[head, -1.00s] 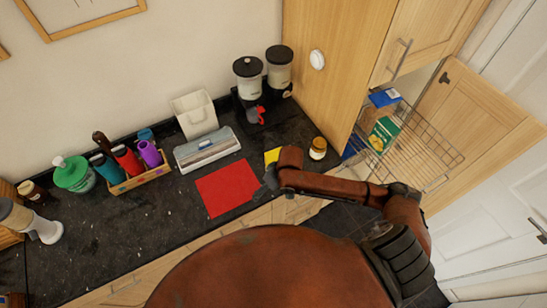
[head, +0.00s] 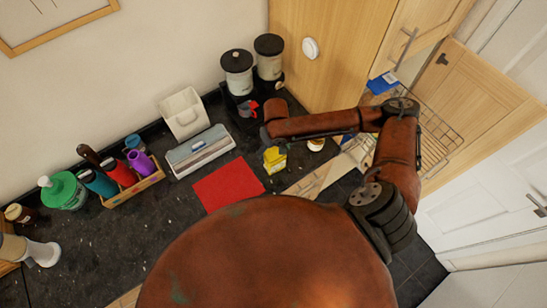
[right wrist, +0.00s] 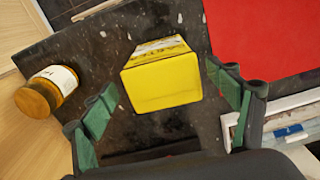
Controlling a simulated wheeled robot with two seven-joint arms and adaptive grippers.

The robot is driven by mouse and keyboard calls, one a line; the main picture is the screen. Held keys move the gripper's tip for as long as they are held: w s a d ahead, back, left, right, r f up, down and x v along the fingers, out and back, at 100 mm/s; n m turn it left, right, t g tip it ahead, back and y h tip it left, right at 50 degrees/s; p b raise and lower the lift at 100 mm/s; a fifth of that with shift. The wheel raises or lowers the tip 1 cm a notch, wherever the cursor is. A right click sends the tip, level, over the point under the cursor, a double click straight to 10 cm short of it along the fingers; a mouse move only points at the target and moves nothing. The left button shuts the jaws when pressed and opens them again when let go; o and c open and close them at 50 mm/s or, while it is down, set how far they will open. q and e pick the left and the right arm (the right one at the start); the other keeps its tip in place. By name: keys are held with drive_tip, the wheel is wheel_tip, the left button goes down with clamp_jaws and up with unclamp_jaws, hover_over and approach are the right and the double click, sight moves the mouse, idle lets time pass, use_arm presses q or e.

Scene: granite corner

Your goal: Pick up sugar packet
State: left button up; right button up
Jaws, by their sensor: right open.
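A yellow packet (head: 274,160), which I take to be the sugar packet, stands on the dark granite worktop beside the red mat. In the right wrist view the yellow packet (right wrist: 165,80) shows its plain yellow face and a printed white side. My right gripper (right wrist: 161,82) is open, with one green-padded finger to each side of the packet and gaps between. In the head view my right gripper (head: 267,138) is just above the packet, its fingers mostly hidden by my arm. My left gripper is not in view.
A red mat (head: 228,184) lies left of the packet. An amber jar (right wrist: 46,92) with a white label stands on the other side. An open cupboard with wire basket (head: 440,135) is at right.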

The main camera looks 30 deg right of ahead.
drive_tip(key=shift+f, duration=0.5)
wheel_tip(320, 180, down, 4)
drive_tip(key=shift+w+a+r+p, duration=0.1)
drive_tip(key=shift+a+r+p, duration=0.1)
drive_tip(key=shift+p, duration=0.45)
drive_tip(key=shift+f, duration=0.5)
drive_tip(key=c, duration=0.9)
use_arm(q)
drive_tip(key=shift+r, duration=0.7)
use_arm(e)
drive_tip(key=c, duration=0.8)
